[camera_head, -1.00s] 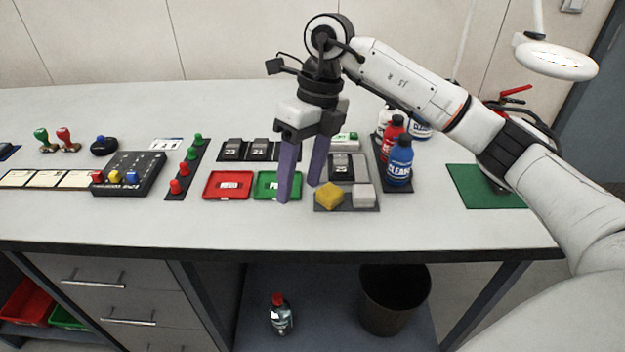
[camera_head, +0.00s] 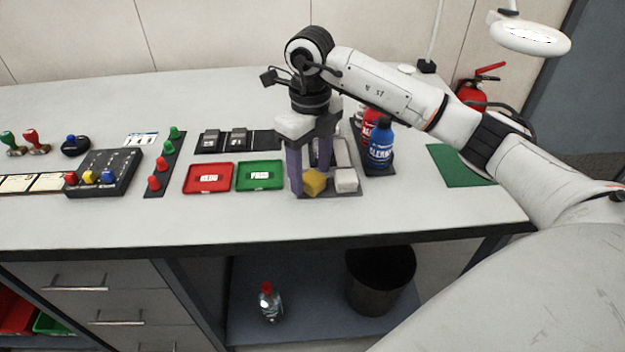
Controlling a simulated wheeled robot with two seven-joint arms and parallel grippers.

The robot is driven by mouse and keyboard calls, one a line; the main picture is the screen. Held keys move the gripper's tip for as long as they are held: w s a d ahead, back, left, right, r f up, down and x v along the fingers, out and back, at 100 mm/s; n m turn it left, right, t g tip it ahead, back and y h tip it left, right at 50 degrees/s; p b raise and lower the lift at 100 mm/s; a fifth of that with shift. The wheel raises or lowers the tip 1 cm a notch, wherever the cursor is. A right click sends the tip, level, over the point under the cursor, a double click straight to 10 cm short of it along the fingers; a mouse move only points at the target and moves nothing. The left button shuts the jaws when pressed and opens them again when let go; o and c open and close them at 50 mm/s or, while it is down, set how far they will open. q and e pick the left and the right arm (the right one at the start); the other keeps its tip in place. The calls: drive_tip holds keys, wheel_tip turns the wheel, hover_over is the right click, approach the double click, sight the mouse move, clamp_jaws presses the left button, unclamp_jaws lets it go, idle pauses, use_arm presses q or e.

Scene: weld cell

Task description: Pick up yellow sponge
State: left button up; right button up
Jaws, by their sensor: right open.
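The yellow sponge (camera_head: 315,183) sits at the front left of a grey tray (camera_head: 328,194) on the bench, beside a whitish block (camera_head: 346,180). My right gripper (camera_head: 309,180) points down over the sponge with its two purple fingers apart. One finger is at the sponge's left side and covers part of its edge. The other finger is behind it. I cannot tell whether either finger touches the sponge. My left gripper is out of view.
A blue spray bottle (camera_head: 380,146) and a red one (camera_head: 370,124) stand close on the right. A green tray (camera_head: 261,188) and a red tray (camera_head: 208,191) lie on the left. The bench front is clear.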

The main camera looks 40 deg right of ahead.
sight(310, 176)
drive_tip(key=shift+f, duration=0.3)
drive_tip(key=c, duration=1.2)
wheel_tip(310, 176, up, 10)
drive_tip(key=shift+o, duration=1.4)
drive_tip(key=shift+a, duration=0.1)
drive_tip(key=shift+c, duration=0.6)
